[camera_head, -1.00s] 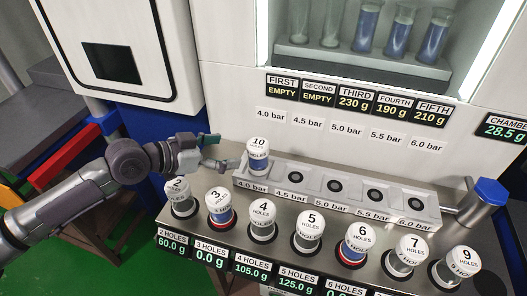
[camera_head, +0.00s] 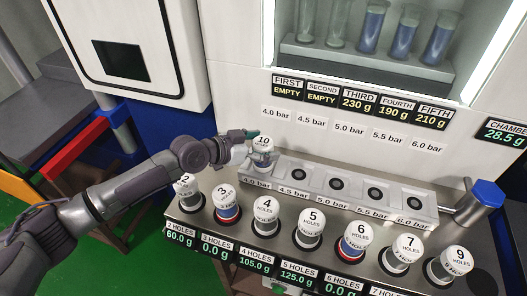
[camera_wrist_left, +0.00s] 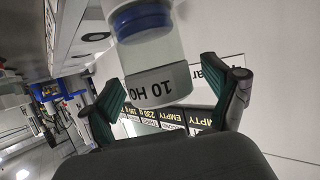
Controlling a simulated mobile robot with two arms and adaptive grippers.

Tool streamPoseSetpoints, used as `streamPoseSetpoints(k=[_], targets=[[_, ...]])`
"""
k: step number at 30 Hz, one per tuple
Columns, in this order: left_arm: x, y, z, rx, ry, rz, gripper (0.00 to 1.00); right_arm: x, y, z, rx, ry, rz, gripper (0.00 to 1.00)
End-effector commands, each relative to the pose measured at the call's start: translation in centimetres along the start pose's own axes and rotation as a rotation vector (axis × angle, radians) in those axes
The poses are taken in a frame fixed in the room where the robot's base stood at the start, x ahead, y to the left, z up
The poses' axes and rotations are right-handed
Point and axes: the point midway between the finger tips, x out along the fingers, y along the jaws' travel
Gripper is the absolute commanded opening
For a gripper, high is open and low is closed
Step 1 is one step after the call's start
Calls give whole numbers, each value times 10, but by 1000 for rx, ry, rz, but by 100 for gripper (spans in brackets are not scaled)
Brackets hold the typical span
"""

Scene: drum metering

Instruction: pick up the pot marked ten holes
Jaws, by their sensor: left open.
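The pot marked ten holes (camera_head: 263,142) has a white cap and stands upright at the 4.0 bar place of the grey rack (camera_head: 322,201). In the left wrist view the pot (camera_wrist_left: 160,85) shows upside down, with its "10 HO" marking and a blue band, between my finger pads. My left gripper (camera_head: 257,148) is open, with its fingers to either side of the pot. I cannot tell whether a pad touches it. My right gripper is not in view.
A front row of white-capped pots, such as the pot marked three (camera_head: 225,202) and the pot marked four (camera_head: 265,215), stands close below my left arm. A blue-topped post (camera_head: 487,193) is at the right. The other rack places are empty.

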Motion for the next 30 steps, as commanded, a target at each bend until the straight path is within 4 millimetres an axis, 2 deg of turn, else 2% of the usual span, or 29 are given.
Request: streamPoseSetpoints(k=[4, 11, 18, 30], targets=[[0, 0, 0, 0, 0, 0, 86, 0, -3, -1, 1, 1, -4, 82], [0, 0, 0, 0, 0, 0, 48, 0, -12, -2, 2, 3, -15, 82], [0, 0, 0, 0, 0, 0, 8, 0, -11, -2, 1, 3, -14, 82], [-4, -1, -9, 3, 6, -1, 8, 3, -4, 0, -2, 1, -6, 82]])
